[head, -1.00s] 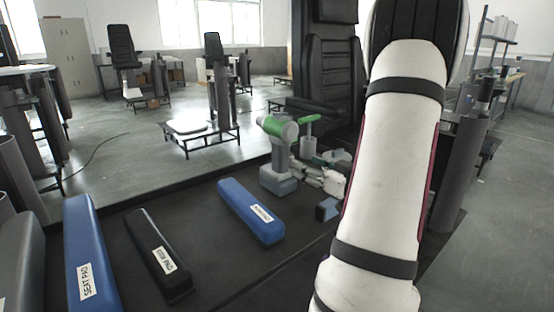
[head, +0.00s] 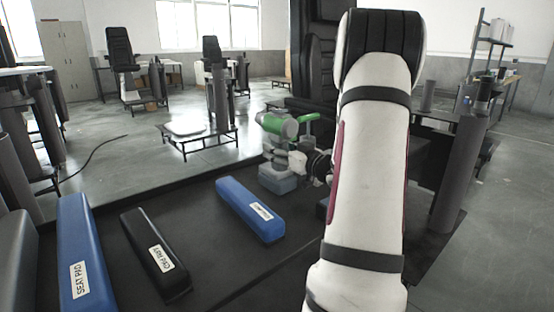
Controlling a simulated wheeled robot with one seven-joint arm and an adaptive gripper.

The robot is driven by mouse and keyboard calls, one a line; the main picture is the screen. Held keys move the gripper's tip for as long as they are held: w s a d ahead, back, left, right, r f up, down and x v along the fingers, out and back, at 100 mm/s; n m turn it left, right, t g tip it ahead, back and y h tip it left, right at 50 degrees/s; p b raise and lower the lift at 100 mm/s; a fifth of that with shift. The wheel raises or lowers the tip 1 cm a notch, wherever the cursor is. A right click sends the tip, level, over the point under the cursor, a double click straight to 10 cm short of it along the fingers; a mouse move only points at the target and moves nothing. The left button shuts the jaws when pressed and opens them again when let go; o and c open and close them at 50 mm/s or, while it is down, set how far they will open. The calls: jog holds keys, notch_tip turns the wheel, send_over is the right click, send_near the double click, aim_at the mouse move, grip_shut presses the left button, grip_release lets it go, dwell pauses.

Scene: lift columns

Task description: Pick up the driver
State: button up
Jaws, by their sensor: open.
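The driver (head: 277,125), a green and grey power tool, stands upright on its blue-grey base (head: 278,180) at the back of the dark work surface in the head view. My gripper (head: 288,158) is small in the picture, at the right of the driver's handle and overlapping it. Its jaws are open. I cannot tell whether the fingers touch the handle or surround it. The gripper and dark wrist hide part of the handle, and my white arm hides what lies behind it on the right.
A blue labelled pad (head: 250,209), a black arm pad (head: 155,255) and a blue seat pad (head: 85,250) lie on the dark surface (head: 215,268). A second green-topped item (head: 308,117) is close behind the driver. A grey column (head: 458,175) stands at right.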

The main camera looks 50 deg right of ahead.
jog(key=shift+w+d, duration=0.1)
jog(key=shift+w, duration=0.25)
jog(key=shift+c, duration=0.6)
grip_shut()
jog(key=shift+r, duration=0.15)
jog(key=shift+r, duration=0.1)
